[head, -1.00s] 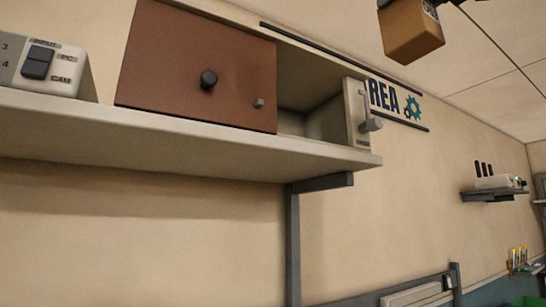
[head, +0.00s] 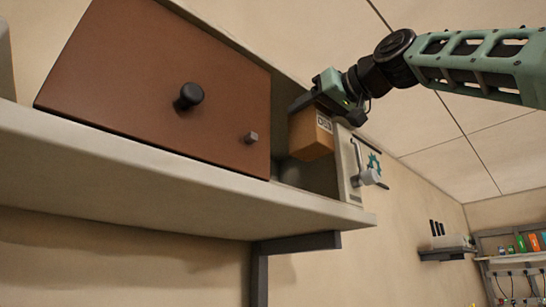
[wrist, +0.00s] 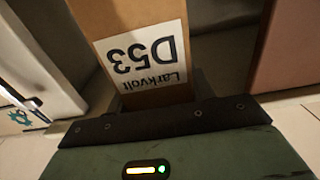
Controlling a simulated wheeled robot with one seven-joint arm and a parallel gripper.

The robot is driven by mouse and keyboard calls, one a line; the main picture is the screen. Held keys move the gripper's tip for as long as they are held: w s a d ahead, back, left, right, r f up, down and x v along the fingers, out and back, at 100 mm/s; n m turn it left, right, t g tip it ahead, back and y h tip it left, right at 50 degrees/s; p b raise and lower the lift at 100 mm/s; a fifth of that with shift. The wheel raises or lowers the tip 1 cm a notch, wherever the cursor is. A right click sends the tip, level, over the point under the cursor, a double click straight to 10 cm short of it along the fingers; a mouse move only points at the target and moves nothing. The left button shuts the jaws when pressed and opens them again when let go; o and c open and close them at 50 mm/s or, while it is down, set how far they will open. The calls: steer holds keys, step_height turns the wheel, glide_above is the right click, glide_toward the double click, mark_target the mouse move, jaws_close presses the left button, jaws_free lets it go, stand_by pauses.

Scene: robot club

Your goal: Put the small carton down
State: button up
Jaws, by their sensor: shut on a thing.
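The small carton (head: 310,140) is a brown cardboard box with a white label. In the wrist view the carton (wrist: 115,15) shows a label reading "Larkvolt D53", upside down. My gripper (head: 318,100) is shut on the carton and holds it from above and the near side, at the open gap of the wall cabinet. The gap lies between the brown door panel (head: 150,85) and the pale side panel (head: 347,165) with a lever. The carton hangs slightly tilted in the picture, above the cabinet floor. How deep it is inside cannot be told.
The brown panel has a black knob (head: 189,96) and covers the cabinet's left part. The lever (head: 368,177) juts out at the right of the gap. A pale shelf (head: 200,185) runs below. A small wall shelf (head: 447,252) stands farther right.

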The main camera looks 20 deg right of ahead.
steer(key=p+x, duration=0.4)
steer(key=x, duration=0.6)
step_height(320, 180, down, 7)
steer(key=w, duration=0.1)
steer(key=shift+a, duration=0.2)
steer(key=shift+f+b, duration=0.1)
steer(key=shift+b, duration=0.25)
steer(key=o, duration=1.1)
steer(key=shift+c, duration=0.2)
